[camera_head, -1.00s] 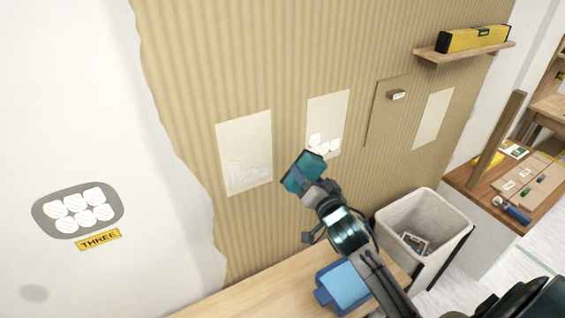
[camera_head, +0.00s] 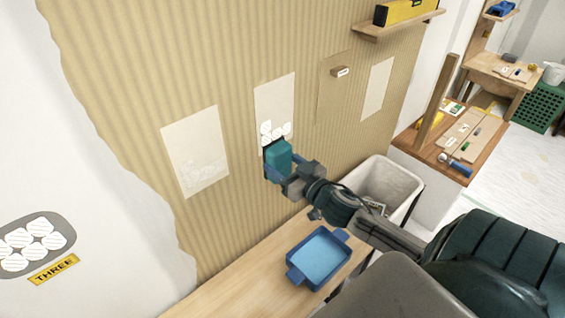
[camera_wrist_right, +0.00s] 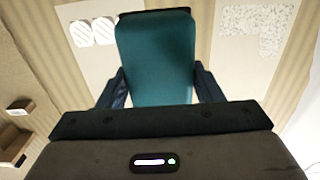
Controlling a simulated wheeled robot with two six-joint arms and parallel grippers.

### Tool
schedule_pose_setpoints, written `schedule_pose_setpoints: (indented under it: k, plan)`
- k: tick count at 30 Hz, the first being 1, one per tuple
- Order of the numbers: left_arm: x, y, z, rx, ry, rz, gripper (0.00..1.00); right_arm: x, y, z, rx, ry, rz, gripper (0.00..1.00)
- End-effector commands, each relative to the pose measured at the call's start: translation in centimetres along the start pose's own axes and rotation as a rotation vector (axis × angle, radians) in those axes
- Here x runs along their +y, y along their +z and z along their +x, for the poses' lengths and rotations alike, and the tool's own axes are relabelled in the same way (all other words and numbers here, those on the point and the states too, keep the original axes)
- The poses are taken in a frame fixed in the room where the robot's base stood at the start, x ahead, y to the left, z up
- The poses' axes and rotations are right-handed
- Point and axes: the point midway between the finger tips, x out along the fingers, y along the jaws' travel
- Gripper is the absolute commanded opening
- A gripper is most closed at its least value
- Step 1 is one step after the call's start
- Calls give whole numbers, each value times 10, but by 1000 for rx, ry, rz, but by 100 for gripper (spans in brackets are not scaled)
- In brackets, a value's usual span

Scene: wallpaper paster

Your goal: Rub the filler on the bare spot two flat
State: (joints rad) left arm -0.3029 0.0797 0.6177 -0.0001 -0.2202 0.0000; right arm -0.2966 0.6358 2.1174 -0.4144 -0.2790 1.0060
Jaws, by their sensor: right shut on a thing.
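My right gripper (camera_head: 279,172) is shut on a teal block with a dark face (camera_head: 279,153), which also fills the middle of the right wrist view (camera_wrist_right: 155,60). The block is at the lower part of the middle pale patch (camera_head: 275,95) on the striped wall, its dark face toward the wall; I cannot tell whether it touches. White filler blobs (camera_head: 274,132) show just above the block, and beside it in the right wrist view (camera_wrist_right: 93,32). The block hides the patch's lower part. The left pale patch (camera_head: 192,140) has a flat, speckled white smear low down. My left gripper is out of view.
A blue tray (camera_head: 318,258) sits on the wooden bench (camera_head: 245,283) below. A bin (camera_head: 405,178) stands to its right. A shelf with a yellow level (camera_head: 405,11) is at upper right. A grey oval with white blobs (camera_head: 38,232) is above a "THREE" label (camera_head: 54,269).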

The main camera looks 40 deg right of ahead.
Motion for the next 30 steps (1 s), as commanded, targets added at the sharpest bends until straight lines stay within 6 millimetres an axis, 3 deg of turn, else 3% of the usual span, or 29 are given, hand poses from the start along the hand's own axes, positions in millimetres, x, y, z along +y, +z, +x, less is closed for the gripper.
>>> schedule_pose_setpoints:
  k: [12,20,30]
  plan:
    - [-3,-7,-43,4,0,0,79,0,-6,45,3,3,7,36]
    - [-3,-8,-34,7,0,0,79,0,0,63,2,2,2,36]
    - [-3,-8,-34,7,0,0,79,0,-1,65,1,0,1,36]
